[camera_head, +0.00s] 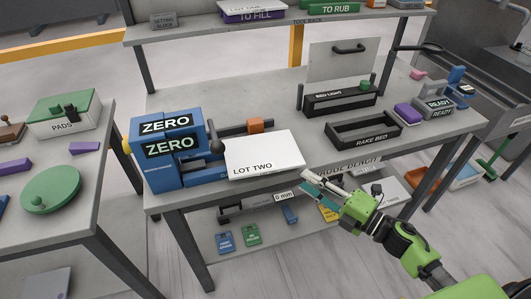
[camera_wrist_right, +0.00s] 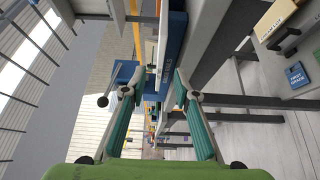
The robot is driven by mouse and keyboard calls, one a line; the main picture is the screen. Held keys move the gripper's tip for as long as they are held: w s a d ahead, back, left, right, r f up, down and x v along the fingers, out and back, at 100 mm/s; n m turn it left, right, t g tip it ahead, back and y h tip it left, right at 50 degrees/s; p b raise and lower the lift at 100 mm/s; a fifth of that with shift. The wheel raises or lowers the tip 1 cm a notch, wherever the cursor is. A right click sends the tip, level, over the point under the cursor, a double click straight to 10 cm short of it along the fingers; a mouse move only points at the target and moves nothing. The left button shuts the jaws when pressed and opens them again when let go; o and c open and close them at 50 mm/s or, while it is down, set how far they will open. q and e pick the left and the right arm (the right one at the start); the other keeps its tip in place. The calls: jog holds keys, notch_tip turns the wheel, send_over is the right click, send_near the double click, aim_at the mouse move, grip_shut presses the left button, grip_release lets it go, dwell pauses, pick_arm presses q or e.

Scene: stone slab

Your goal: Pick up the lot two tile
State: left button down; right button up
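The lot two tile (camera_head: 262,160) is a white slab marked LOT TWO. It lies at the front edge of the grey bench in the head view, right beside the blue ZERO block. My right gripper (camera_head: 316,187) is just right of the tile's front right corner, near the bench's front edge, and looks apart from it. In the right wrist view the gripper (camera_wrist_right: 155,92) has its two teal fingers spread with a gap between them, holding nothing. I cannot clearly pick out the tile in that view. My left gripper is not in view.
The blue ZERO block (camera_head: 165,175) stands left of the tile. An orange block (camera_head: 255,126) is behind it. A black RAKE BED frame (camera_head: 363,133) is to the right. A lower shelf (camera_head: 270,228) under the bench holds small tags. A side table (camera_head: 75,150) is at left.

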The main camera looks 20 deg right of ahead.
aim_at(279, 164)
jog(key=x, duration=0.5)
jog(key=shift+w+a+p, duration=0.15)
jog(key=shift+w+p, duration=0.05)
jog(key=shift+p, duration=0.2)
jog(key=p+x, duration=0.1)
jog(key=x, duration=0.3)
jog(key=shift+a+r+p, duration=0.1)
jog(key=shift+a+p, duration=0.1)
jog(key=shift+p, duration=0.1)
jog(key=shift+w+a, duration=0.25)
jog(key=shift+w, duration=0.2)
grip_shut()
